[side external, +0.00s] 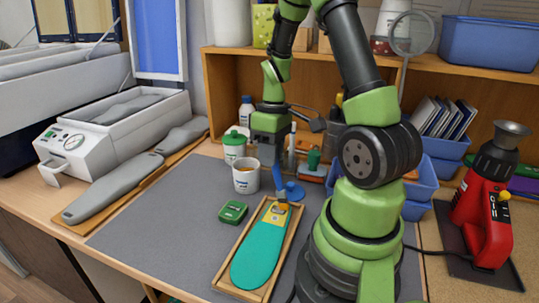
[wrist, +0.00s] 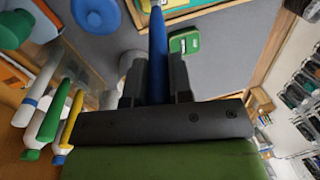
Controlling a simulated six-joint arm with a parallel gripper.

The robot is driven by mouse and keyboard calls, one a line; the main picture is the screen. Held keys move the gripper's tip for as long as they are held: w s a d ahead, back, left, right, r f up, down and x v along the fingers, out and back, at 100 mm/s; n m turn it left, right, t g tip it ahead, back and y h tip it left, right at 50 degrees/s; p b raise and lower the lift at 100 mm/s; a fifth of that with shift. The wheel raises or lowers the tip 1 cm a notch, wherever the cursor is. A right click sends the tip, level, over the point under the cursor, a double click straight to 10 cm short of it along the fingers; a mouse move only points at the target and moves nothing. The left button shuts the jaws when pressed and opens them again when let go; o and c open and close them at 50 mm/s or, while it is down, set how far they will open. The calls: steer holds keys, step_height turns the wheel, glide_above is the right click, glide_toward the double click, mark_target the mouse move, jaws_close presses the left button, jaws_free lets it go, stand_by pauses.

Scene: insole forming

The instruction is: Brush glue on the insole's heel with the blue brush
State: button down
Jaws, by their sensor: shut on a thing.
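The teal insole (side external: 258,252) lies in a shallow wooden tray (side external: 223,278) on the grey mat. Its far end carries a yellow patch (side external: 277,211). My gripper (side external: 270,155) is above that end, shut on the blue brush (side external: 280,180). The brush slants down, and its lower end is at or just above the patch; I cannot tell whether it touches. In the wrist view the blue brush handle (wrist: 158,55) is between my two dark fingers, and its bristles are not visible. A white pot (side external: 245,180) with orange-brown contents stands left of the brush.
A green box-like device (side external: 233,212) lies left of the tray. A green-lidded jar (side external: 234,147) stands behind the pot. A blue disc (side external: 294,191) is close right of the brush. Grey forms (side external: 115,187) lie on a board at left. The mat's front left is clear.

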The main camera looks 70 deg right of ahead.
steer(key=shift+r, duration=0.1)
steer(key=shift+r, duration=3.95)
steer(key=shift+w, duration=0.1)
